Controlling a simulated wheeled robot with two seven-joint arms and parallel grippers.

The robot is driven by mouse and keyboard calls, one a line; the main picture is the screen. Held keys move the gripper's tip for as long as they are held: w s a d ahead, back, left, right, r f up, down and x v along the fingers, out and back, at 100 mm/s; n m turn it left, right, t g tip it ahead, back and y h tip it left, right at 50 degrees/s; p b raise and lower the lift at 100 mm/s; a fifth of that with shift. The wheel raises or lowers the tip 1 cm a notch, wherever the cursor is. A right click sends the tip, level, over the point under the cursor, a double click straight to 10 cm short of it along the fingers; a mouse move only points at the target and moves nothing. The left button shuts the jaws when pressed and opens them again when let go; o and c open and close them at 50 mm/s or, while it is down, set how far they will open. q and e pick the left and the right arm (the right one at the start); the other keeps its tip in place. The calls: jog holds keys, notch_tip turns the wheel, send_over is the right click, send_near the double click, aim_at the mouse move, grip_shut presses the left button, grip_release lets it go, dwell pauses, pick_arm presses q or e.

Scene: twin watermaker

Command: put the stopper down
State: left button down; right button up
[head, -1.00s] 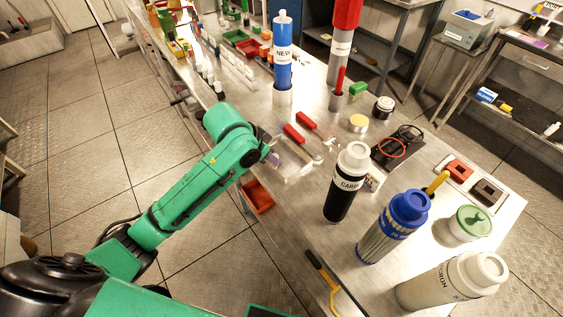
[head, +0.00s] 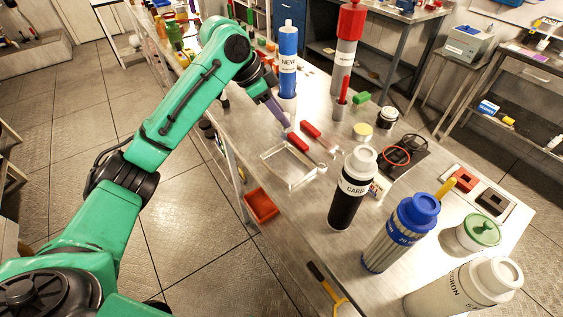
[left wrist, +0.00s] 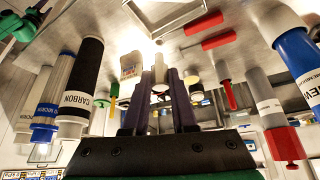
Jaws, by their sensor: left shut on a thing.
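My left gripper (head: 284,124) reaches over the steel bench (head: 290,228), just beyond the clear tray (head: 289,184). Its purple fingers (left wrist: 160,82) also show in the left wrist view, close together on a small pale thing (left wrist: 160,87). This looks like the stopper; it is mostly hidden by the fingers. In the head view the fingertips are near two red-handled tools (head: 297,142), and I cannot tell the exact height above the bench. My right gripper is not in view.
A blue cartridge (head: 288,68) stands close behind the gripper. A black carbon cartridge (head: 349,200), a blue-capped cartridge (head: 402,232) and a white-capped one (head: 465,290) stand along the near side.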

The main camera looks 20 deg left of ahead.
pick_arm(q)
notch_tip(320, 180, down, 16)
jog(key=shift+f+p, duration=0.1)
jog(key=shift+p, duration=0.9)
jog(key=c, duration=0.7)
grip_release()
jog(key=b+v, duration=0.1)
jog(key=v, duration=1.1)
jog(key=shift+b, duration=0.3)
jog(key=shift+a, duration=0.1)
